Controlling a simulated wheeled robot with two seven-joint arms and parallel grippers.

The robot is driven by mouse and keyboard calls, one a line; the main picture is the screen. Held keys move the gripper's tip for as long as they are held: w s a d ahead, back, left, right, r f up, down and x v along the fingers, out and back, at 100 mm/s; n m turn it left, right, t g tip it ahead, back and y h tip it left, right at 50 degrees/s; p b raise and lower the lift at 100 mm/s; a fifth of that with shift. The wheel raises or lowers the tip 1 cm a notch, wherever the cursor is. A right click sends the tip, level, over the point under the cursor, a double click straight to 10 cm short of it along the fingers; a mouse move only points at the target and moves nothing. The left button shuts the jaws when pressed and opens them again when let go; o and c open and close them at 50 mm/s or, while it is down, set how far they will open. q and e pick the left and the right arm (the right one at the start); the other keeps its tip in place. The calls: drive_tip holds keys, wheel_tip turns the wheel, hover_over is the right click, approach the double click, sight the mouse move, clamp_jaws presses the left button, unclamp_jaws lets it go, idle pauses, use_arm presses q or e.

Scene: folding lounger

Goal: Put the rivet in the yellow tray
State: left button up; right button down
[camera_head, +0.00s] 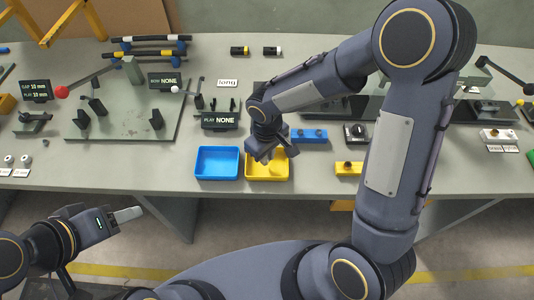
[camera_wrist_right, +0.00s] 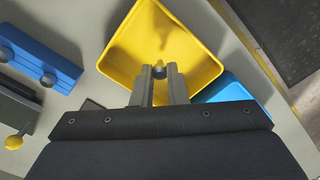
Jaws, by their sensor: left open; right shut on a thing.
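The yellow tray (camera_head: 284,172) lies near the table's front edge; it also fills the upper middle of the right wrist view (camera_wrist_right: 195,50). My right gripper (camera_head: 264,156) is over this tray, pointing down. In the right wrist view its two fingers (camera_wrist_right: 159,74) are shut on the rivet (camera_wrist_right: 158,72), a small grey piece at the fingertips, with the tray behind it. The gripper hides the rivet in the head view. My left gripper (camera_head: 128,215) is open and empty, in front of the table and away from the trays.
A blue tray (camera_head: 217,163) stands just left of the yellow one. A blue block (camera_head: 310,136) and a yellow block (camera_head: 347,169) lie to its right. A fixture plate (camera_head: 125,125) with posts is at the left. The left front of the table is mostly clear.

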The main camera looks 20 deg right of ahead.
drive_tip(key=shift+f+b, duration=0.4)
drive_tip(key=shift+f, duration=0.1)
drive_tip(key=c, duration=1.4)
unclamp_jaws()
drive_tip(key=shift+r, duration=0.1)
drive_tip(key=shift+o, duration=0.2)
drive_tip(key=shift+r, duration=0.1)
wheel_tip(320, 180, up, 6)
drive_tip(key=shift+r, duration=0.8)
drive_tip(key=shift+d+r, duration=0.15)
drive_tip(key=s+d+r+m+t+y, duration=0.2)
drive_tip(key=s+d+r+m, duration=0.1)
drive_tip(key=s, duration=0.5)
drive_tip(key=s+d+r+m+t+y, duration=0.1)
drive_tip(key=s+d+r+m+t, duration=0.2)
drive_tip(key=s, duration=0.5)
drive_tip(key=d+r+m, duration=0.1)
drive_tip(key=d+r, duration=0.1)
drive_tip(key=d, duration=0.1)
drive_tip(key=shift+m+t+y, duration=0.3)
drive_tip(key=shift+y, duration=0.1)
